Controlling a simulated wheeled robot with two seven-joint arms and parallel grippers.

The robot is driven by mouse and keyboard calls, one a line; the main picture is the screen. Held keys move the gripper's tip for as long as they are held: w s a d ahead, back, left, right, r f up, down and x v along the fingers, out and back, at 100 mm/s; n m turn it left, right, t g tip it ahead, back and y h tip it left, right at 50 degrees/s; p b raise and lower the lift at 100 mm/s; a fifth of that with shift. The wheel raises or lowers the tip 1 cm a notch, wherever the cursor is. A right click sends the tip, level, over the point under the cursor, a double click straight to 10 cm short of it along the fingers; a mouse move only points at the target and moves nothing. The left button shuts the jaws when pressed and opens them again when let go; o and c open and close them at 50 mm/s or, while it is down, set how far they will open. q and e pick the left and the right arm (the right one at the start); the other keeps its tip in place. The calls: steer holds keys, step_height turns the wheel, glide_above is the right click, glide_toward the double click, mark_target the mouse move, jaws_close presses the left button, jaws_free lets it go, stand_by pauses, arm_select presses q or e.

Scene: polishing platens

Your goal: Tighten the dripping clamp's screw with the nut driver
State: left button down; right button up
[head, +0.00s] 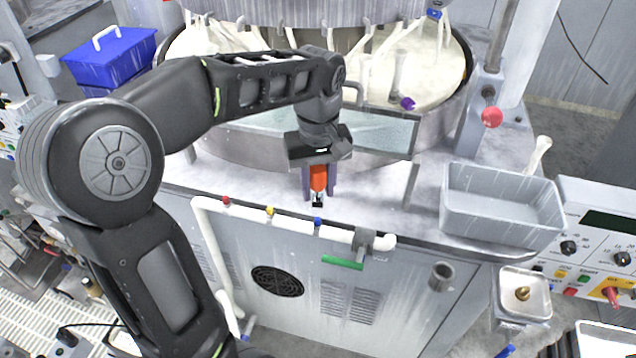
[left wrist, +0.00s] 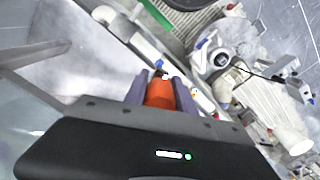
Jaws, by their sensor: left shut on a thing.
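My left gripper (head: 319,186) is shut on the orange handle of the nut driver (head: 319,177), which points down over the front edge of the machine. The driver's dark tip is just above a blue clamp (head: 318,222) on the white pipe; I cannot tell whether they touch. A red clamp (head: 227,201) and a yellow clamp (head: 270,211) sit further left on the same pipe. In the left wrist view the orange handle (left wrist: 160,93) is between the two fingers, with a blue part (left wrist: 158,64) beyond it. I cannot make out which clamp drips. My right gripper is not in view.
The white pipe (head: 335,234) runs along the cabinet front, with a green-handled valve (head: 343,262) below it. A clear panel (head: 385,133) stands behind my gripper. A grey bin (head: 502,225) sits on the ledge at right, and a blue box (head: 108,62) at back left.

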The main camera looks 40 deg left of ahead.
mark_target(318, 199)
arm_select(q)
steer(key=shift+f+b, duration=1.1)
steer(key=shift+f, duration=0.75)
steer(key=shift+f+b, duration=0.9)
steer(key=shift+f, duration=0.35)
steer(key=c, duration=0.9)
jaws_free()
steer(key=shift+c, duration=0.2)
steer(key=shift+r, duration=0.2)
step_height(318, 199, up, 8)
steer(key=shift+f+p, duration=0.25)
steer(key=shift+p, duration=0.1)
